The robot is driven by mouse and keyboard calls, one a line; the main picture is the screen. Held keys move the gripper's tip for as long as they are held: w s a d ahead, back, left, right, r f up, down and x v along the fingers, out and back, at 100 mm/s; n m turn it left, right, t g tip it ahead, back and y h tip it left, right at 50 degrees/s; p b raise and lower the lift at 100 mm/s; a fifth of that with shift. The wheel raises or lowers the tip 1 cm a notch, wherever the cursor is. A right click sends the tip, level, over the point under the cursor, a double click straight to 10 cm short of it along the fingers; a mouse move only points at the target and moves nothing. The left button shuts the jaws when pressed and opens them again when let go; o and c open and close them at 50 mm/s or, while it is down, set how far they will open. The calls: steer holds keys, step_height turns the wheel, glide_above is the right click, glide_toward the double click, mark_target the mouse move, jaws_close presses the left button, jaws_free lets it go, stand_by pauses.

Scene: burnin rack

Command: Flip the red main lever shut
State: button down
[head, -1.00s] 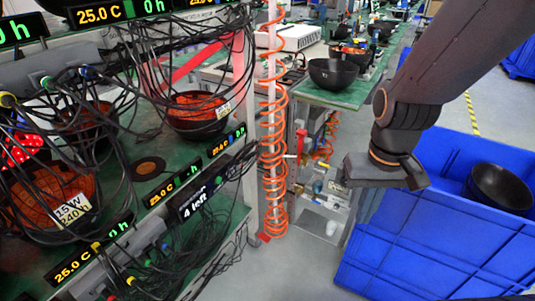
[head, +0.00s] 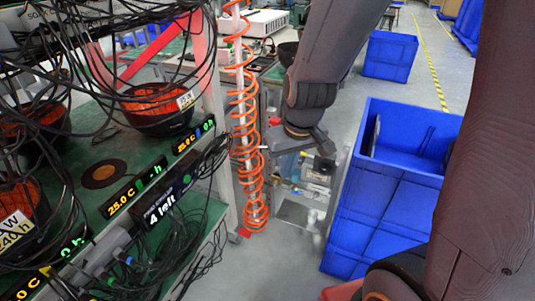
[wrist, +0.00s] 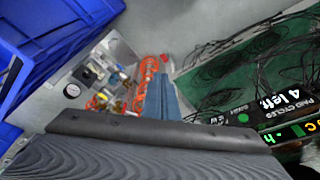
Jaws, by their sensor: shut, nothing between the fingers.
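I cannot pick out the red main lever for certain now; in the head view its area is behind the orange coil and my arm. My gripper (head: 294,146) hangs beside the orange coiled hose (head: 245,150), in front of a grey cabinet with fittings. In the wrist view my shut, empty fingers (wrist: 162,97) point towards the coil (wrist: 146,72). A panel with a round gauge (wrist: 71,91) and brass fittings (wrist: 97,102) lies left of them. A small red piece (wrist: 163,58) shows beyond the fingertips; it may be the rack's foot. I see no contact with a lever.
The rack with cables and a "4 left" display (head: 168,203) stands at left. A blue bin (head: 385,215) stands close at right, with another blue bin (head: 391,55) farther back. Grey floor (head: 285,260) is open between rack and near bin.

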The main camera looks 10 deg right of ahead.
steer(key=w+a+f+n+t+h+b, duration=0.2)
steer(key=w+f+n+t+h+b, duration=0.2)
steer(key=w+f+b, duration=0.6)
steer(key=w+a+f+n+t+h+b, duration=0.2)
steer(key=w+f+n+t+h+b, duration=0.3)
steer(key=w, duration=1.7)
step_height(320, 180, down, 9)
steer(key=n+t+b, duration=0.1)
steer(key=t+b, duration=0.3)
steer(key=b, duration=0.1)
steer(key=shift+a, duration=0.1)
